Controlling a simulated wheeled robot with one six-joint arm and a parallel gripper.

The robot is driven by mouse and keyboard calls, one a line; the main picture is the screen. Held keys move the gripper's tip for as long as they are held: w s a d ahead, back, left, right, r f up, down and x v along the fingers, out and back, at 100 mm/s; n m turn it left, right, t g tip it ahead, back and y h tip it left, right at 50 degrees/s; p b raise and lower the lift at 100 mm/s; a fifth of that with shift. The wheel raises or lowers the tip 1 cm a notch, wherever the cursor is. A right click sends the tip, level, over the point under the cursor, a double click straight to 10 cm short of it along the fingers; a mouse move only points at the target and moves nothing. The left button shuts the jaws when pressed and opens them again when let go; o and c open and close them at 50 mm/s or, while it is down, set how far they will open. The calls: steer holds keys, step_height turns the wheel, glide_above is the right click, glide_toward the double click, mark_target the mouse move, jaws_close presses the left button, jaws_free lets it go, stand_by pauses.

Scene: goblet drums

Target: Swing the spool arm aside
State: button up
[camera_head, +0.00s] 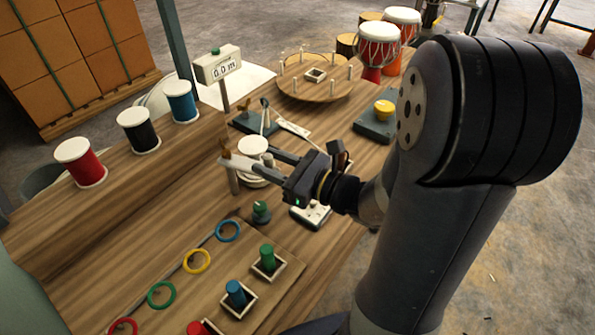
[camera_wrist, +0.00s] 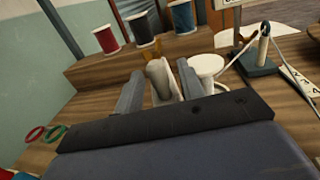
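A pale spool arm (camera_head: 238,162) with a brown tip stands on a short post at the middle of the wooden bench. In the wrist view the pale bar (camera_wrist: 160,80) lies between my two fingers. My gripper (camera_head: 262,160) reaches in from the right, level with the bar. Its fingers (camera_wrist: 158,88) are apart, with narrow gaps beside the bar; no firm grip shows. A white spool (camera_head: 253,146) sits just behind the fingers and also shows in the wrist view (camera_wrist: 206,65). The arm's pivot is partly hidden.
Red (camera_head: 80,162), black (camera_head: 139,131) and blue (camera_head: 182,102) thread spools stand on a raised ledge at left. A length display (camera_head: 217,66) stands behind. Coloured rings and pegs lie in front. A round pegged board (camera_head: 315,77) and drums (camera_head: 378,52) are at the back.

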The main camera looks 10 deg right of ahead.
steer(key=v, duration=1)
steer(key=shift+a, duration=0.15)
stand_by(0.5)
steer(key=shift+x, duration=5.35)
